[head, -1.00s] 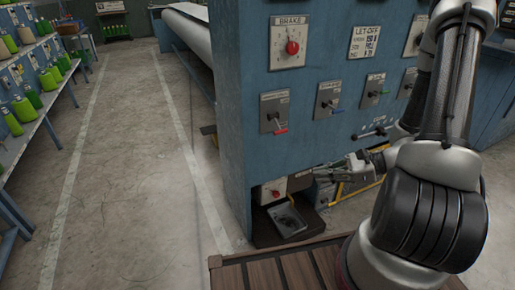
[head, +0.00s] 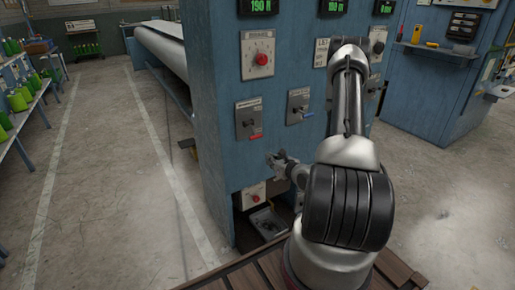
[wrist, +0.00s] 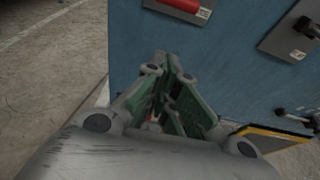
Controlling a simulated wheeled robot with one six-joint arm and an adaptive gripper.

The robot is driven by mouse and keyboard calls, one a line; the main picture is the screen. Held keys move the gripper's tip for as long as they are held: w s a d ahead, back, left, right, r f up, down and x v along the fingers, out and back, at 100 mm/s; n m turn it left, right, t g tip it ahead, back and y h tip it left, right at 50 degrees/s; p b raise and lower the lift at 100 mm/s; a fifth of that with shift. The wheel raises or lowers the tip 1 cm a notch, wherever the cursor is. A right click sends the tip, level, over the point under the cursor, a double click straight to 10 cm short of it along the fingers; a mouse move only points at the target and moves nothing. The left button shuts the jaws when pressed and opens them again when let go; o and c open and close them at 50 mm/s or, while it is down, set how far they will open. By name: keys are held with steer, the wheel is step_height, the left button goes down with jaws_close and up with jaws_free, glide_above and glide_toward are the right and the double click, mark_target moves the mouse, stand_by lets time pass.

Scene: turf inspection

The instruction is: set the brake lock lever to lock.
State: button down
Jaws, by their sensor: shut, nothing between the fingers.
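A grey lever plate with a red handle (head: 255,136) sits on the blue machine's front panel, below the BRAKE dial. I take it for the brake lock lever, but its label is too small to read. Its red handle is at the low end of the plate. My gripper (head: 273,160) is below and slightly right of the red handle, apart from it. In the wrist view the red handle (wrist: 180,4) shows at the top edge, partly cut off, beyond my gripper (wrist: 170,65). My gripper is shut and empty.
A similar lever with a blue handle (head: 307,115) is to the right. The BRAKE dial (head: 261,58) with a red knob is above. Below my gripper are another red-knob dial (head: 255,197) and a dark tray (head: 267,221) in a recess. Open floor lies left.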

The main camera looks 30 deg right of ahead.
mark_target(252, 130)
steer(key=shift+w, duration=0.1)
steer(key=w+r, duration=0.1)
steer(key=w, duration=0.8)
steer(key=shift+r, duration=0.2)
stand_by(0.3)
